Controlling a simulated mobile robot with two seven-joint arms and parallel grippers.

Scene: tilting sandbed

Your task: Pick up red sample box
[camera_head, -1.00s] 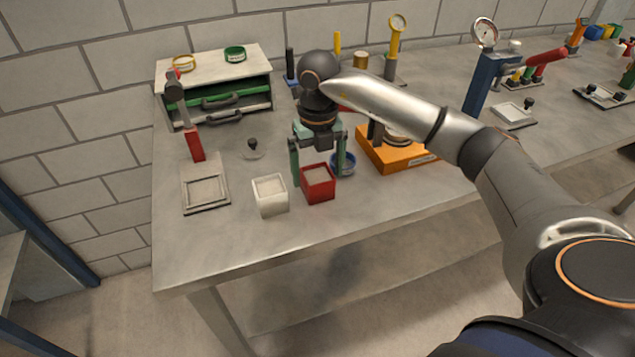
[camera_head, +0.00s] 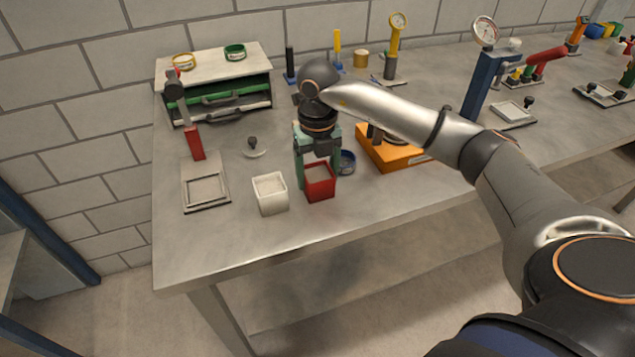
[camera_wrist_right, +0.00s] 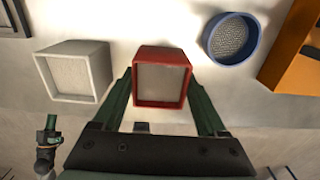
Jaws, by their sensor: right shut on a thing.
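The red sample box (camera_head: 319,187) is a small open-topped box with pale grey material inside. It stands upright near the front of the table (camera_head: 240,238), just right of a white box (camera_head: 270,198). My right gripper (camera_head: 319,176) is above it, its green fingers shut on two opposite sides of the box. In the right wrist view the red box (camera_wrist_right: 162,104) sits between the two fingers (camera_wrist_right: 162,95). I cannot tell whether the box is clear of the table. My left gripper is not in view.
A blue round sieve (camera_head: 347,162) is close behind the red box on the right. An orange base (camera_head: 394,156) stands farther right. A square frame plate (camera_head: 205,188) lies left of the white box (camera_wrist_right: 74,70). The table's front strip is clear.

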